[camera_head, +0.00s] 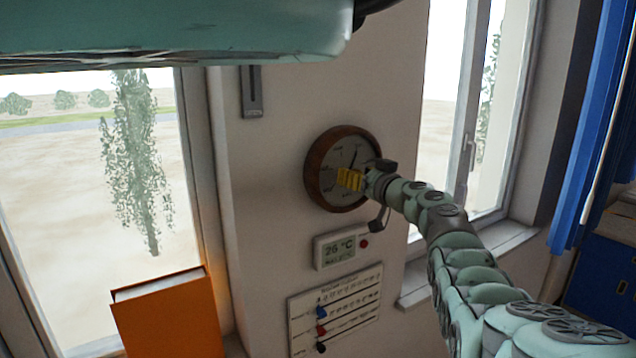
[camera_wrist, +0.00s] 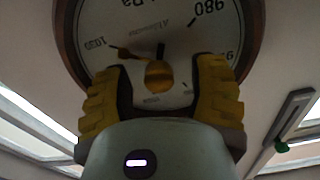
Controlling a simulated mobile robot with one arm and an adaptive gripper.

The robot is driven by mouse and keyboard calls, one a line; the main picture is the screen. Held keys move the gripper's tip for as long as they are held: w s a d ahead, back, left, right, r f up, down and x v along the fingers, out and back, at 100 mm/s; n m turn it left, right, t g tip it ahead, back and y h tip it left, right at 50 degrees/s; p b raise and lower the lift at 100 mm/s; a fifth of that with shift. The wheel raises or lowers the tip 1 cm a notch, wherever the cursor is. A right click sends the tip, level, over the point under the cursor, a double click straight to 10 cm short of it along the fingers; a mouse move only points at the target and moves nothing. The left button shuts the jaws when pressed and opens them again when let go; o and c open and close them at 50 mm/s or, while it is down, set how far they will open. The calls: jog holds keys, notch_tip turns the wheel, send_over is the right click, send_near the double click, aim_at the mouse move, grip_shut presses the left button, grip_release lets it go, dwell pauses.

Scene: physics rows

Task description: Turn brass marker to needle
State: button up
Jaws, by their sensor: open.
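A round barometer with a wooden rim (camera_head: 316,170) hangs on the wall, and its dial (camera_wrist: 190,40) fills the top of the wrist view, upside down. A brass knob (camera_wrist: 159,75) sits at the dial's centre. My gripper (camera_wrist: 161,88) is open, with one yellow finger on each side of the knob and a gap at both sides.
Below the barometer are a thermometer display (camera_head: 340,250) and a panel with coloured sliders (camera_head: 335,312). A grey wall fixture (camera_head: 251,92) is at upper left. Windows flank the wall strip. An orange box-like object (camera_head: 168,318) stands at lower left, a blue curtain (camera_head: 590,120) at right.

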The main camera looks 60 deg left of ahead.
dwell(0.3)
grip_shut()
dwell(0.3)
